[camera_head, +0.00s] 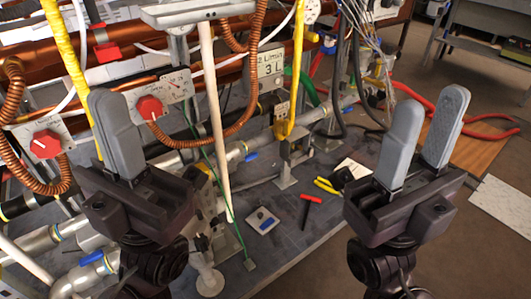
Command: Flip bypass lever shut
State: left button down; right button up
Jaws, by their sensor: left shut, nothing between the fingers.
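Several valve levers show on the pipework, and I cannot tell which is the bypass lever. A blue lever (250,156) sits on the grey pipe in the middle, and another blue lever (92,258) is on the pipe at lower left. A red lever (105,50) is on the copper pipe at upper left. My left gripper (115,120) is shut and empty, in front of the pipes at left, and hides part of them.
A white upright pole (213,120) stands between my grippers. A red-handled tool (307,208) and yellow-handled pliers (326,186) lie on the dark bench (285,235).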

aim_at(250, 157)
jog(key=i+l+u, duration=0.1)
jog(key=l, duration=0.35)
jog(key=i+l+u, duration=0.15)
jog(key=i+l, duration=0.15)
jog(key=l, duration=0.2)
jog(key=i+l+u, duration=0.1)
jog(key=l, duration=0.4)
jog(key=i+l+u, duration=0.1)
jog(key=l, duration=0.4)
jog(key=i+l+u, duration=0.15)
jog(key=l, duration=0.4)
jog(key=i+l+u, duration=0.1)
jog(key=l, duration=0.4)
jog(key=i+l+u, duration=0.1)
jog(key=l, duration=0.45)
